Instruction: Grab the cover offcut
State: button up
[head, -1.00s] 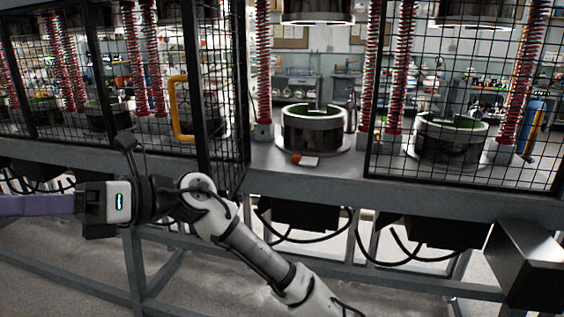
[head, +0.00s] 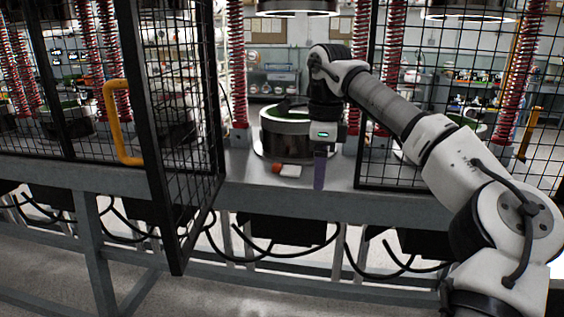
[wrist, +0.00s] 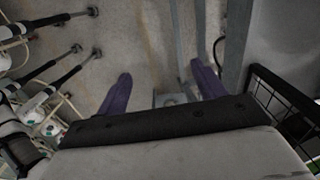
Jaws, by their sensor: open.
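A small orange piece (head: 276,169) and a pale flat piece (head: 291,170) lie side by side on the grey press table (head: 240,180), in front of the round press mould (head: 286,140). One of them looks like the cover offcut, but they are too small to tell which. My gripper (head: 319,175), with purple fingers, points down at the table's front, a little right of the two pieces and apart from them. In the wrist view my gripper (wrist: 160,88) is open with nothing between its fingers. I cannot make out the pieces in the wrist view.
An open mesh door (head: 180,130) with a yellow handle (head: 122,122) stands left of the opening. A mesh panel (head: 420,140) closes the right side. Red springs (head: 237,65) flank the mould. The table in front of the mould is mostly clear.

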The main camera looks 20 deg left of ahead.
aim_at(290, 171)
jog(key=i+j, duration=0.85)
